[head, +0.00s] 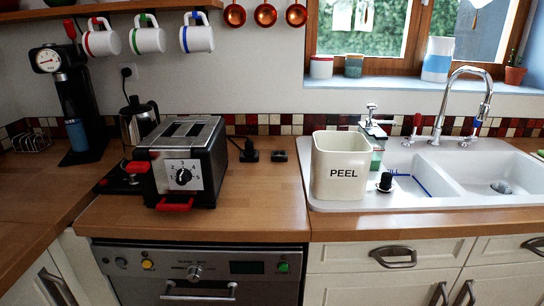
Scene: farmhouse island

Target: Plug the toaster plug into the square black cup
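The black and silver toaster (215,160) stands on the wooden counter left of centre, with a dial and a red lever on its front. A black cord comes from behind it to the black toaster plug (249,155), which rests on the counter just right of the toaster. A small, low black piece, which looks like the square black cup (278,157), sits on the counter right of the plug. The two are apart. Its opening is too small to make out. Neither of my grippers is in view.
A cream PEEL bin (341,185) stands right of the cup, by the white sink (430,199). A kettle (138,122) is behind the toaster at left. The tiled wall (290,124) closes the back. The counter (262,205) in front of the plug and cup is clear.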

